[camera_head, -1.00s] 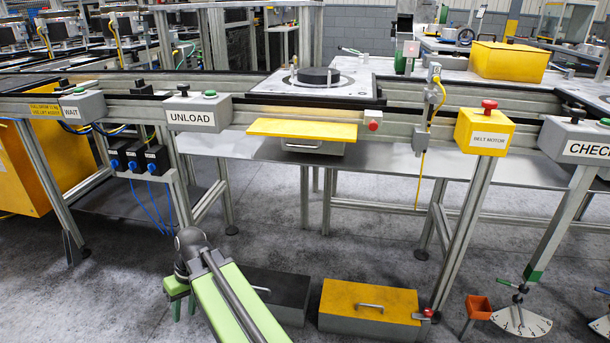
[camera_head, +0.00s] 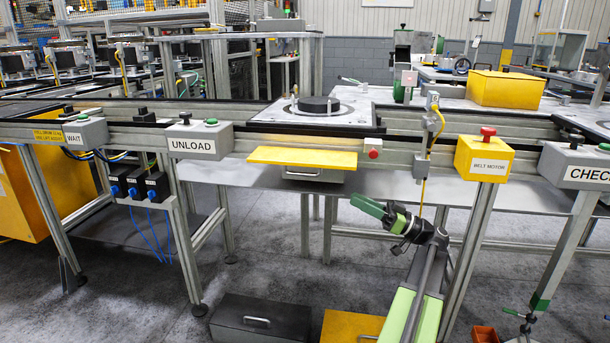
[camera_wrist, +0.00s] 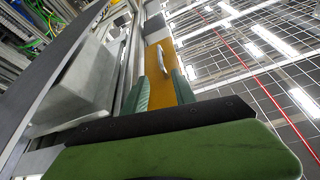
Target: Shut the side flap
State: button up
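The side flap looks to be the yellow panel (camera_head: 302,157) on the front of the conveyor frame. It stands out roughly level above a grey box with a handle (camera_head: 312,182). My gripper (camera_head: 360,203) is below and to the right of it, pointing left, apart from it. In the wrist view the two green fingers (camera_wrist: 163,85) are spread, with no object held. A yellow surface with a silver handle (camera_wrist: 160,55) shows beyond them; I cannot tell surely whether it is the flap.
The UNLOAD box (camera_head: 198,140) is left of the flap and the yellow BELT MOTOR box (camera_head: 484,156) right of it. A vertical post with a yellow cable (camera_head: 428,130) rises behind my gripper. A dark box (camera_head: 262,318) and a yellow box (camera_head: 350,328) lie on the floor.

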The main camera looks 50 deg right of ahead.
aim_at(304, 174)
jog(key=p+x, duration=0.6)
jog(key=x, duration=1.1)
jog(key=shift+w+a, duration=0.15)
jog(key=shift+w, duration=0.1)
grip_shut()
dwell(0.6)
